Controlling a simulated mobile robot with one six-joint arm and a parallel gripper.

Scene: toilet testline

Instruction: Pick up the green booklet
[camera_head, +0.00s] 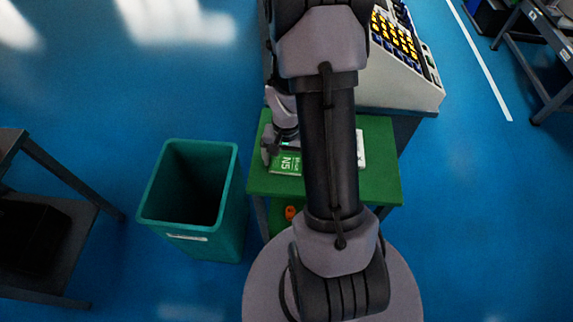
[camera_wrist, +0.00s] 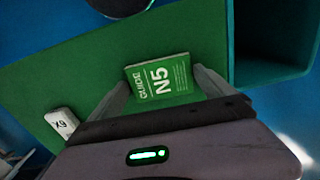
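The green booklet (camera_wrist: 160,80), with white "GUIDE N5" print, lies on the green table top (camera_wrist: 60,75) in the wrist view. It also shows in the head view (camera_head: 288,163), partly covered by my arm. My gripper (camera_wrist: 163,74) is open over the booklet, with one finger at its left side and one at its right side. The fingertips are very close to the booklet's edges; I cannot tell whether they touch. In the head view my gripper (camera_head: 268,154) is at the booklet's left end.
A small white box marked "X9" (camera_wrist: 61,122) lies left of the booklet in the wrist view. A teal bin (camera_head: 190,230) stands left of the table in the head view. A keypad machine (camera_head: 405,70) stands behind the table. Dark shelving (camera_head: 70,225) is at far left.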

